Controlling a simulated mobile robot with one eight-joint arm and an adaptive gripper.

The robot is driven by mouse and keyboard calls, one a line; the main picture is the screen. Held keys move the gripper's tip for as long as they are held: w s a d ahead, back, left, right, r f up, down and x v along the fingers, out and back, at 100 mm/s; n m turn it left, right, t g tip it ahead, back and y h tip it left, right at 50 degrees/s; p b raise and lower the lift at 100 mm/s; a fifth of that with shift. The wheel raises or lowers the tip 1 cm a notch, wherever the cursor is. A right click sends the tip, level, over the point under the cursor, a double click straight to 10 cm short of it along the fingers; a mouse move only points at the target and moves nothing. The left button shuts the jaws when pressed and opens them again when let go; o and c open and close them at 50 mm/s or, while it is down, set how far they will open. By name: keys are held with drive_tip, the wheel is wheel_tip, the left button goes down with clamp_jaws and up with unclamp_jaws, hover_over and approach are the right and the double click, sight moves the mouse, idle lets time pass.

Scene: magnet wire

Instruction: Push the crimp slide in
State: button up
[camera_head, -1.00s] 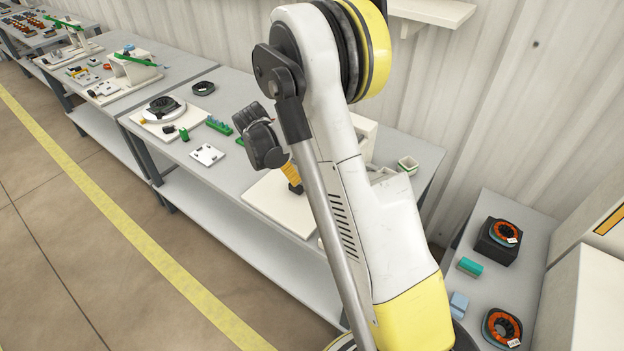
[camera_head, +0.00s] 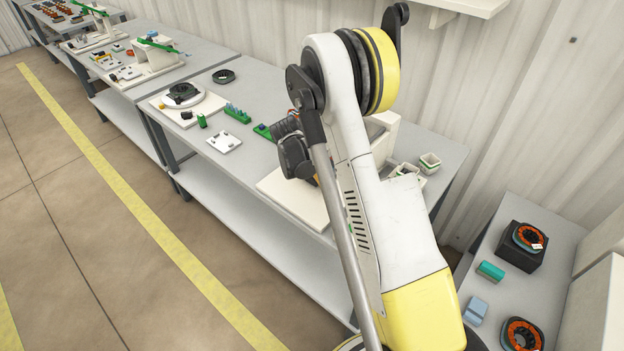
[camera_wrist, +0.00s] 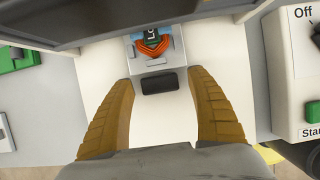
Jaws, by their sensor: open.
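In the wrist view, the crimp slide is a grey block (camera_wrist: 157,66) with a black handle (camera_wrist: 160,83) at its near end. An orange-red coil with a dark label (camera_wrist: 152,47) sits just beyond it, partly cut off by a dark overhanging part. My gripper (camera_wrist: 162,79) is open, its two tan ribbed fingers on either side of the black handle with gaps showing. Whether the palm touches anything cannot be told. In the head view, my arm hides the slide and most of the fingers.
The white base plate (camera_head: 290,203) lies on the grey bench (camera_head: 262,96). A white box with "Off" and "Start" labels (camera_wrist: 291,75) stands at right in the wrist view. A green part (camera_wrist: 17,58) lies at left.

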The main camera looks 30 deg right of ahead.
drive_tip(key=c, duration=1.4)
drive_tip(key=shift+w+d, duration=0.35)
drive_tip(key=shift+d, duration=0.55)
drive_tip(key=shift+w+d, duration=0.3)
drive_tip(key=shift+d, duration=0.55)
drive_tip(key=shift+c, duration=0.2)
drive_tip(key=o, duration=1.4)
drive_tip(key=shift+d, duration=0.15)
drive_tip(key=shift+o, duration=0.2)
drive_tip(key=v, duration=1.2)
